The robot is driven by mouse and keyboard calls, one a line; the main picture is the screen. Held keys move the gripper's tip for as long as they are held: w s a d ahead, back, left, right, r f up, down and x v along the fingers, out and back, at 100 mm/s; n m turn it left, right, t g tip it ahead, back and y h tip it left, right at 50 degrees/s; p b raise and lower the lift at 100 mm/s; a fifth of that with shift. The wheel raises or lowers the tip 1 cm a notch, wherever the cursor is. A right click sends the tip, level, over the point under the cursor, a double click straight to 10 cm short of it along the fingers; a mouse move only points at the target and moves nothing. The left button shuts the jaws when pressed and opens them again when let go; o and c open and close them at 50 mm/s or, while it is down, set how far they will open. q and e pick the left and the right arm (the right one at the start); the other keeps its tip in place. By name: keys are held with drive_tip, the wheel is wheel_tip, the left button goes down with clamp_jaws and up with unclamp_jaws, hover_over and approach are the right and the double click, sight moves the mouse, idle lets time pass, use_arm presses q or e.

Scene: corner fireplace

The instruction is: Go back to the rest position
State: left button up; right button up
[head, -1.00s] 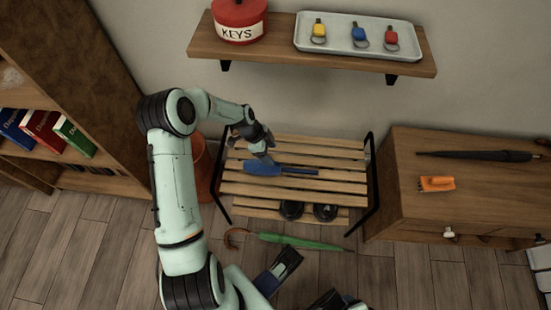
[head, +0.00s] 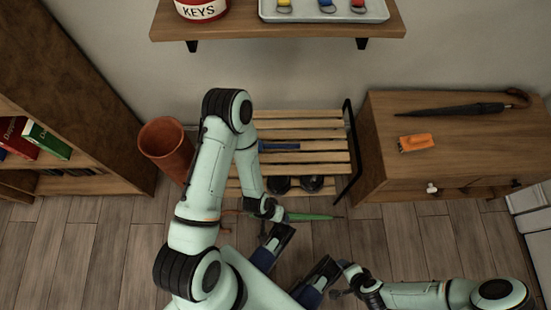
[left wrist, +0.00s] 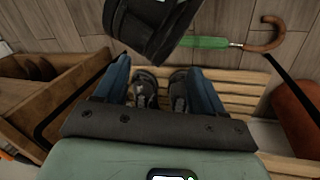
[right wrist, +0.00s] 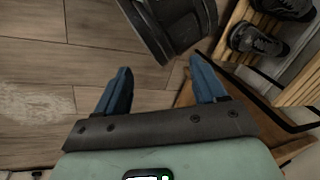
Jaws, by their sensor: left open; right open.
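My right gripper (head: 338,283) is low at the front, right of centre. In the right wrist view, its fingers (right wrist: 160,68) are open and empty over the floor.
The slatted rack (head: 310,157) holds dark shoes (head: 311,184) below. A green umbrella (head: 310,217) lies on the floor. A terracotta pot (head: 166,147) stands left. The cabinet (head: 455,140) bears a black umbrella (head: 465,109) and an orange item (head: 415,142). A wall shelf (head: 225,27) is above.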

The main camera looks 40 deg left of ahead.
use_arm(q)
drive_tip(key=s+d+r+g+p, duration=0.1)
drive_tip(key=s+r+p, duration=0.1)
drive_tip(key=r+p, duration=0.7)
drive_tip(key=s+d+r+g+h+p, duration=0.1)
drive_tip(key=s+r+p, duration=0.2)
drive_tip(key=r+p, duration=0.5)
drive_tip(key=shift+s+d+r+m+g+p, duration=0.2)
drive_tip(key=shift+d+r+m+g+p, duration=0.1)
drive_tip(key=shift+d+r+g+p, duration=0.15)
use_arm(e)
drive_tip(key=s+a+r+g, duration=0.1)
drive_tip(key=s+r, duration=0.1)
drive_tip(key=r, duration=0.7)
drive_tip(key=s+a+r+g+y, duration=0.1)
drive_tip(key=s+a+r, duration=0.1)
drive_tip(key=r, duration=0.7)
drive_tip(key=shift+s+n+g, duration=0.3)
drive_tip(key=shift+s+g, duration=0.1)
drive_tip(key=shift+s, duration=0.35)
